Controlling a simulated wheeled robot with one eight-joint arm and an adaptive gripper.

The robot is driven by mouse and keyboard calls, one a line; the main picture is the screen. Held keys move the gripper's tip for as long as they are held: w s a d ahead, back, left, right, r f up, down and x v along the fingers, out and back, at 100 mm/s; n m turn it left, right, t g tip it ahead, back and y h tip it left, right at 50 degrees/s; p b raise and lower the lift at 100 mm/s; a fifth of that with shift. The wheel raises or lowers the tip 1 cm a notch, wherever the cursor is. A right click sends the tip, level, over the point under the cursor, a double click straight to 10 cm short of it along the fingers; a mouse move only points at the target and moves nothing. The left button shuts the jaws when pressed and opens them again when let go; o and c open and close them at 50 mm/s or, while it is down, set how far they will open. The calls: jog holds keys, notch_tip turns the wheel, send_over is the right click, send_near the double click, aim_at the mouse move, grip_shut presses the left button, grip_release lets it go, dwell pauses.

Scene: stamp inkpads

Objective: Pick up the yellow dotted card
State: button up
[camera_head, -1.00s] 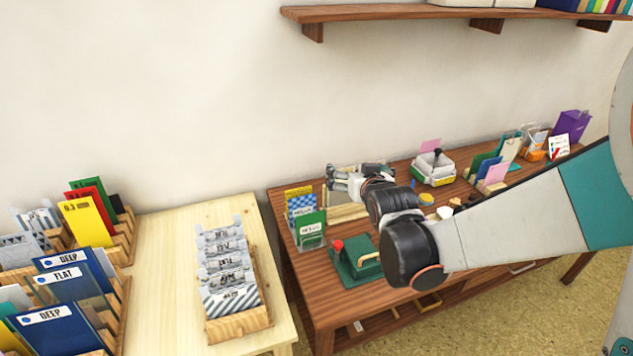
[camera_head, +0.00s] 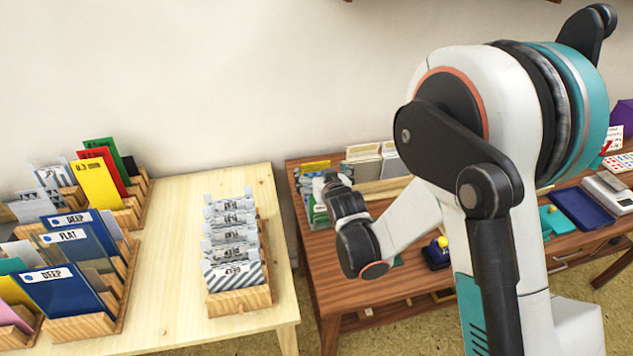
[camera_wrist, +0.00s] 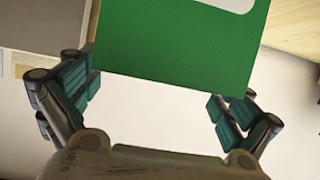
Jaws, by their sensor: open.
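A small yellow card (camera_head: 315,166) stands at the back of a card holder at the left end of the brown table in the head view. Only its upper edge shows, and I cannot make out dots on it. My gripper (camera_head: 328,184) is at this holder and covers much of it. In the wrist view a green card (camera_wrist: 175,50) with a white label fills the top middle. My gripper shows there with its fingers (camera_wrist: 158,88) spread wide on both sides of the green card, not closed on it. No yellow card shows in the wrist view.
A pale wooden table (camera_head: 182,235) on the left carries a rack of striped grey cards (camera_head: 235,272) and racks with blue, red and green cards. A larger yellow card (camera_head: 95,185) stands there. A blue tray (camera_head: 582,208) lies on the brown table (camera_head: 330,280). My arm blocks its middle.

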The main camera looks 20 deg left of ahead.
aim_at(316, 167)
jog(key=shift+b+x, duration=0.9)
jog(key=shift+x, duration=2.5)
jog(key=shift+r, duration=0.1)
jog(key=shift+c, duration=0.5)
jog(key=c, duration=0.7)
